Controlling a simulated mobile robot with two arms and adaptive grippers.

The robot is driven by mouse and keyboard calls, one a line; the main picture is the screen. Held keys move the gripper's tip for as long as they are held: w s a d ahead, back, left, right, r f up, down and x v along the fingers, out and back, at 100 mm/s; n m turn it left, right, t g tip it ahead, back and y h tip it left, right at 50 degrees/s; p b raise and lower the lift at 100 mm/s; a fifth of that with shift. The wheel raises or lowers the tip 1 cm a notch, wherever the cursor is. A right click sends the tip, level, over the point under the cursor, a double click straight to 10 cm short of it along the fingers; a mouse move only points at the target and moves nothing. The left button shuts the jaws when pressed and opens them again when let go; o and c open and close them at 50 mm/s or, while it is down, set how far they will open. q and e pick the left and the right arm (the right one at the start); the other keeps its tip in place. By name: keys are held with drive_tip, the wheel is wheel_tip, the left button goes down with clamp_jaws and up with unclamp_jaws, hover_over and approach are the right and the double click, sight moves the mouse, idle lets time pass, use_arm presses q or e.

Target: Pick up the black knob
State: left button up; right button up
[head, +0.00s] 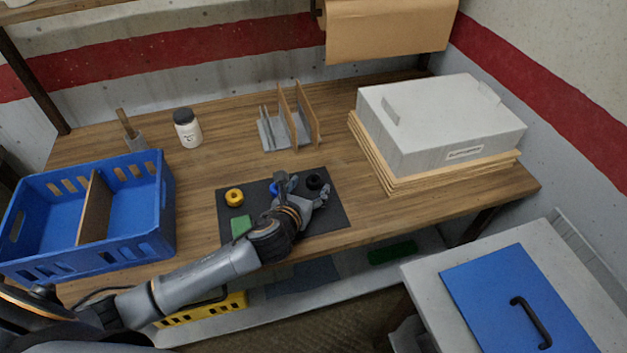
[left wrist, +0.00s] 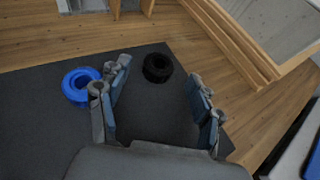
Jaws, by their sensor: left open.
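The black knob (head: 314,182) is a small dark ring-shaped piece on the dark mat. It also shows in the left wrist view (left wrist: 157,68), near the mat's far edge. My left gripper (head: 308,192) is open and empty over the mat. In the left wrist view its two fingers (left wrist: 160,88) stand apart, with the black knob ahead of them and between their lines. The fingers appear not to touch the knob. My right gripper is not in view.
A blue ring (left wrist: 80,86) lies close left of my left finger. A yellow ring (head: 234,197) and a green block (head: 241,226) lie on the mat's left side. A grey rack (head: 270,134) with wooden dividers and boards under a grey box (head: 440,122) stand behind.

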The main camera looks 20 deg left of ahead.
sight(313, 180)
use_arm(q)
drive_tip(key=x, duration=0.2)
drive_tip(key=shift+w, duration=0.25)
drive_tip(key=shift+w+f, duration=0.25)
drive_tip(key=shift+w, duration=0.15)
drive_tip(key=c, duration=1.3)
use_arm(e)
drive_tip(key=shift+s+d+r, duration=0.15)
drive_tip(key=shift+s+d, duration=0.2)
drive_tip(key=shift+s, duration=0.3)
use_arm(q)
drive_tip(key=shift+o, duration=0.2)
drive_tip(key=shift+r, duration=0.1)
